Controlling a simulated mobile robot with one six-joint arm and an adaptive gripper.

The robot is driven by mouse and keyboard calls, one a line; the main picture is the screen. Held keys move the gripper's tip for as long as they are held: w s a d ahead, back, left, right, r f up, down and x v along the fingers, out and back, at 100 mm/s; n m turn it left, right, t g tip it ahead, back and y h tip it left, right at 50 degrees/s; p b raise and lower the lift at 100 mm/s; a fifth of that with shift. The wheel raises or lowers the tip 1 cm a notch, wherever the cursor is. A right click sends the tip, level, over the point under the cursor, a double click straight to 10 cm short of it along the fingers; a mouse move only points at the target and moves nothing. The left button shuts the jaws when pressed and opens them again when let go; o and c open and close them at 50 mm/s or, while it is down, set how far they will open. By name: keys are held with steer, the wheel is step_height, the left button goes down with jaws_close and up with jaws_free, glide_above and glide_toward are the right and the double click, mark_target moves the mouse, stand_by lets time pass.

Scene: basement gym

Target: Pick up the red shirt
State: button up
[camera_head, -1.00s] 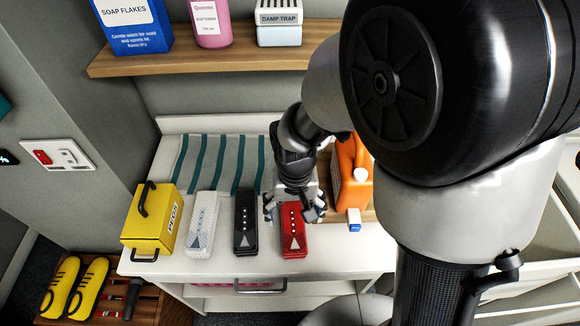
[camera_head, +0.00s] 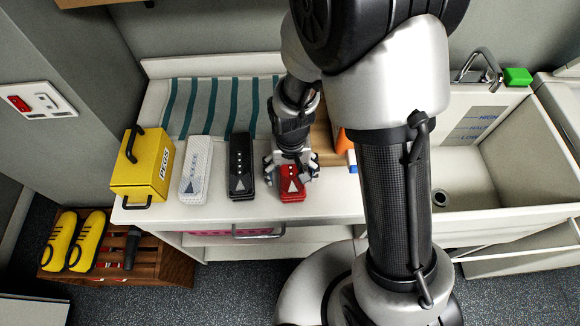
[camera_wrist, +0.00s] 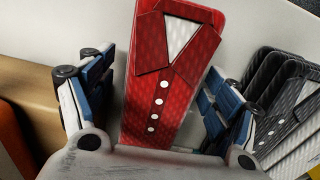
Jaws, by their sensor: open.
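The red shirt (camera_head: 291,186) is a folded, flat shape with a collar and white buttons, lying on the white counter. In the wrist view, the red shirt (camera_wrist: 170,85) fills the middle of the picture between the two fingers. My gripper (camera_head: 291,168) is over the shirt's far part and hides it in the head view. In the wrist view, my gripper (camera_wrist: 160,112) is open, one blue-padded finger on each side of the shirt.
A black shirt (camera_head: 240,165) lies just left of the red one, then a white shirt (camera_head: 196,170) and a yellow PEGS box (camera_head: 143,175). An orange bottle (camera_head: 343,143) stands close on the right, mostly hidden by my arm. A sink (camera_head: 490,180) is further right.

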steer(key=c, duration=1.3)
steer(key=shift+o, duration=0.2)
steer(key=shift+r, duration=0.15)
